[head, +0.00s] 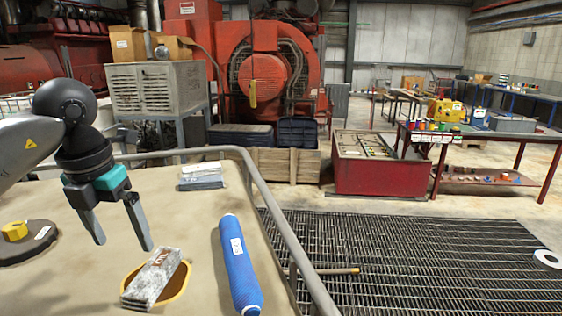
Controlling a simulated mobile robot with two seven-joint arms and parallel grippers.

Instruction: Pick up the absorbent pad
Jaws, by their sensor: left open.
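My left gripper (124,244) points down over the left part of the beige surface, fingers apart and empty. A blue cylindrical roll with a white label (239,265) lies lengthwise to its right. A grey-and-white mottled flat block (153,279) rests tilted across an orange-rimmed oval (184,278), just below and right of the fingertips. A folded white-and-blue stack (201,176) lies further back, right of the gripper. No readable label shows which of these is the absorbent pad. My right gripper is out of view.
A grey rail (274,214) borders the beige surface (120,200) at the back and right. A dark round disc (27,247) with a yellow knob (14,231) sits at far left. Metal grating (420,260) lies beyond the rail. A red crate (378,176) and tables stand behind.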

